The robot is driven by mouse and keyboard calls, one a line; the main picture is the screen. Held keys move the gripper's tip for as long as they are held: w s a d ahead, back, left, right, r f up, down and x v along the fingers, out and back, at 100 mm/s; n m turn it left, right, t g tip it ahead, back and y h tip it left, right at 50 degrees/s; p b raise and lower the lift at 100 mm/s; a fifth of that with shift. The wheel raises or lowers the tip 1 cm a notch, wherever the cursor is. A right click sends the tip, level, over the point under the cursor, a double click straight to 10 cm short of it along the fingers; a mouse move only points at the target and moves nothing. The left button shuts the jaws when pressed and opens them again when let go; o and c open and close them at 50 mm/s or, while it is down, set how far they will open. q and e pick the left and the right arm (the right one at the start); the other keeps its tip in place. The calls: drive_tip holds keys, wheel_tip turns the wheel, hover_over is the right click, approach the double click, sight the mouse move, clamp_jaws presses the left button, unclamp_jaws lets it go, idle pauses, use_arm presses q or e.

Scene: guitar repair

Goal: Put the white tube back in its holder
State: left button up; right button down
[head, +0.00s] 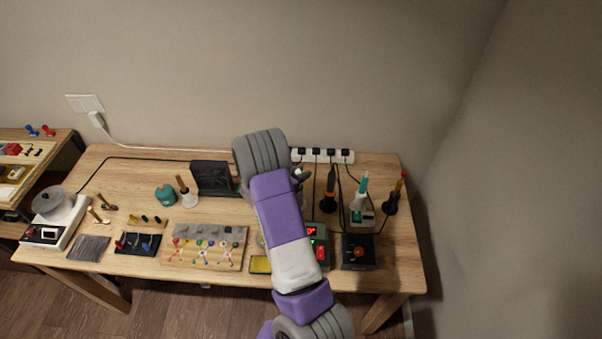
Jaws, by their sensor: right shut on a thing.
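My right arm reaches up from the bottom over the middle of the table. My right gripper (301,174) shows only as a small dark and pale piece beside the grey wrist end of the arm. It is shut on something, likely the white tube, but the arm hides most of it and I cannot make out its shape. The tube's holder cannot be told for sure. A white and teal upright tool (360,192) stands in a pale stand (363,218) to the right of the gripper. My left gripper is not in view.
An orange-handled tool (330,187) and a red-tipped tool (398,188) stand upright on either side of the pale stand. A power strip (337,155) lies behind, with cables hanging forward. A dark box (357,252) and a red display unit (319,249) sit in front.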

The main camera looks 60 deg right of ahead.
drive_tip(key=shift+f+b, duration=0.75)
drive_tip(key=shift+f, duration=0.05)
drive_tip(key=shift+c, duration=1)
unclamp_jaws()
drive_tip(key=shift+r, duration=0.15)
wheel_tip(320, 180, up, 11)
drive_tip(key=p, duration=0.8)
